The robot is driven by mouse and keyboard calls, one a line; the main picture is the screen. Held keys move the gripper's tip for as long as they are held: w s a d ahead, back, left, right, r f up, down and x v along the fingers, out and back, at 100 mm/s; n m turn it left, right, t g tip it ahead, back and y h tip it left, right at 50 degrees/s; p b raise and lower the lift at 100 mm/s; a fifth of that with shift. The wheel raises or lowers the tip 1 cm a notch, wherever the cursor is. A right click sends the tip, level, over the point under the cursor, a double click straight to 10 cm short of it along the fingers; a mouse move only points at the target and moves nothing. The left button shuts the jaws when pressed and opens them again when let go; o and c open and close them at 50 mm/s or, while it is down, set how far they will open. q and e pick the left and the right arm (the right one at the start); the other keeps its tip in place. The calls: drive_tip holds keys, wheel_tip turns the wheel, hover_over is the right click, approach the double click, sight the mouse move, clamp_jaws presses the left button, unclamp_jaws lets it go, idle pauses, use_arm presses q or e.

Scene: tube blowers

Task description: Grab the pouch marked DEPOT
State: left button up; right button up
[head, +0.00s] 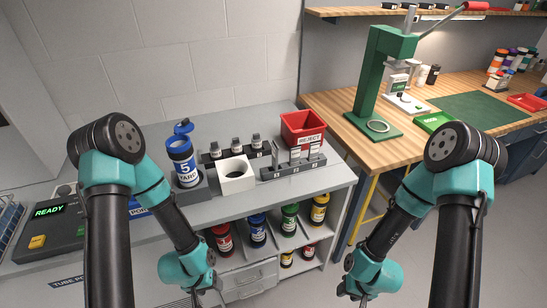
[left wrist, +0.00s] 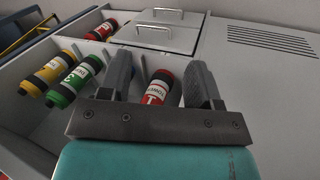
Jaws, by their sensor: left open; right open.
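No pouch with a readable DEPOT mark shows in either view. Several small grey, white-labelled items (head: 295,153) stand in a dark numbered rack (head: 292,170) on the grey bench, and their lettering is too small to read. My left gripper (head: 207,296) is low in front of the bench, open and empty. In the left wrist view its fingers (left wrist: 160,78) frame a red canister (left wrist: 158,88) beyond them, apart from it. My right gripper (head: 364,296) hangs open at the bottom, right of the bench, empty and away from everything.
A blue canister (head: 182,160) marked 5 YARD stands in a holder, near a white block with a round hole (head: 237,182). A red REJECT bin (head: 302,126) is behind the rack. Colored canisters (head: 257,230) lie on shelves below. A green press (head: 380,75) stands on the wooden bench.

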idle(0.3)
use_arm(q)
drive_tip(key=o, duration=0.3)
